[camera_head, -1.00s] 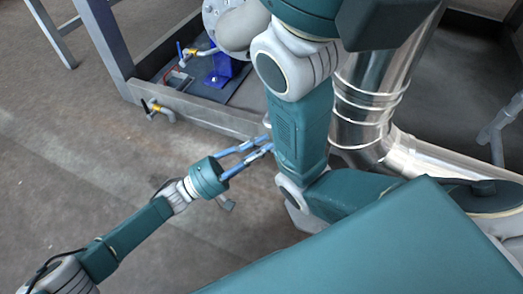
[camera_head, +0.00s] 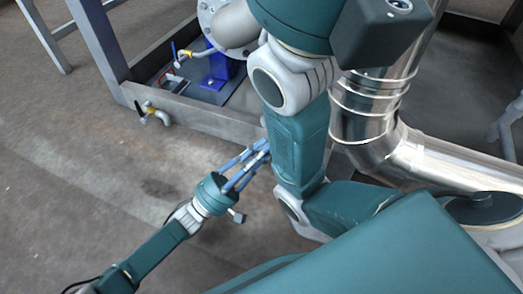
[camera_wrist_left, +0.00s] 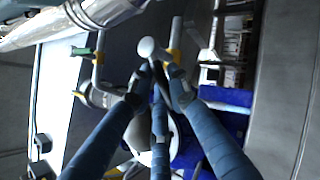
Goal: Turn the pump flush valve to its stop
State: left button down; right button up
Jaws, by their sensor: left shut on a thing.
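My left gripper (camera_head: 264,148) has blue fingers. In the head view their tips end beside a large teal arm link of mine, which hides what lies beyond. In the left wrist view the left gripper (camera_wrist_left: 157,78) is shut on a pale, round-ended thing (camera_wrist_left: 147,47) between its fingertips. I cannot tell for sure whether this is the pump flush valve's handle. In the head view a valve with a yellow body and black handle (camera_head: 150,110) sits on the frame's front edge, and a valve with a blue handle (camera_head: 184,53) sits behind it. My right gripper is not in view.
A blue pump stand (camera_head: 219,70) stands on the grey frame (camera_head: 205,120). A shiny metal duct (camera_head: 375,110) runs down and to the right beyond my arm. In the left wrist view a green-handled valve (camera_wrist_left: 82,51) is at the left. Bare floor (camera_head: 75,170) lies at the left.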

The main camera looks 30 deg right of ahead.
pick_arm(q)
jog(key=shift+f, duration=0.15)
jog(key=c, duration=1.6)
grip_release()
jog(key=v, duration=0.7)
jog(key=shift+a, duration=0.3)
